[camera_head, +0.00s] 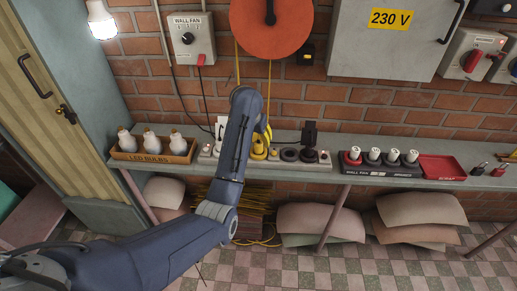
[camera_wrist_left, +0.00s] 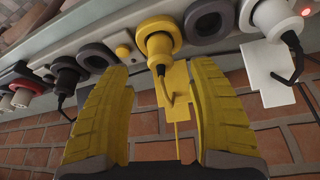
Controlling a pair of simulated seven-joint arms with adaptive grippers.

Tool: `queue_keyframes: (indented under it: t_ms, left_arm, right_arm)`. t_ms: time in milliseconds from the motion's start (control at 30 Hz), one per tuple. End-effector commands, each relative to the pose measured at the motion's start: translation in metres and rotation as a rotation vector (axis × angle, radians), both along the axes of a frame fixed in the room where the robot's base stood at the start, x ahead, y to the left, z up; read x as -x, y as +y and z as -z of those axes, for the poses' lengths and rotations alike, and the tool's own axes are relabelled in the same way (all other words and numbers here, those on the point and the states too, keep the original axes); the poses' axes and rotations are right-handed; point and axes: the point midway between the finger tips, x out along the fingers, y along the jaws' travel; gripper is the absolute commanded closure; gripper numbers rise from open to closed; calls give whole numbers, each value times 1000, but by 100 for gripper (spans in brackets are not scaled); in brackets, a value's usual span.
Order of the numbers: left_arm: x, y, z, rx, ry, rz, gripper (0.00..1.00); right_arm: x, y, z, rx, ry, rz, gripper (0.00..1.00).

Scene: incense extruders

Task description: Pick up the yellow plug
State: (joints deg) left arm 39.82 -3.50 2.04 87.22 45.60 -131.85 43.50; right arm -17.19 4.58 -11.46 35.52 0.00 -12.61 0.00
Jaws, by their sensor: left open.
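The yellow plug (camera_wrist_left: 160,42) sits in a socket of the long power strip (camera_wrist_left: 125,22) in the left wrist view. In the head view the plug (camera_head: 259,151) is partly hidden by my left arm. My left gripper (camera_wrist_left: 160,69) is open, its yellow fingers on either side of the tag and cord, with the plug beyond the tips. It appears apart from the plug. In the head view my left gripper (camera_head: 264,133) is over the strip, mostly hidden behind my arm. My right gripper is not in view.
A white plug (camera_wrist_left: 272,20) with a white tag and a black plug (camera_wrist_left: 66,78) flank the yellow one. A bulb crate (camera_head: 150,157) stands left on the shelf; the wall fan block (camera_head: 382,171) and red tray (camera_head: 441,169) stand right. The brick wall is behind.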

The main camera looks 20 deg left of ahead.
Motion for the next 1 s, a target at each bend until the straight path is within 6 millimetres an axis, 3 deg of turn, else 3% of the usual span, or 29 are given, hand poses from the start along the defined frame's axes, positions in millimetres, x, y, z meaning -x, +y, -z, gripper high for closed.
queue_keyframes:
  t_ms: [267,600,1000]
  left_arm:
    - [-5,1,15,-2,3,0,41]
    - [-19,0,49,-3,3,0,41]
    - [-22,-1,56,-1,0,0,41]
  right_arm:
    - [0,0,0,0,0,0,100]
    - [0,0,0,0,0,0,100]
    - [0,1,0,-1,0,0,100]
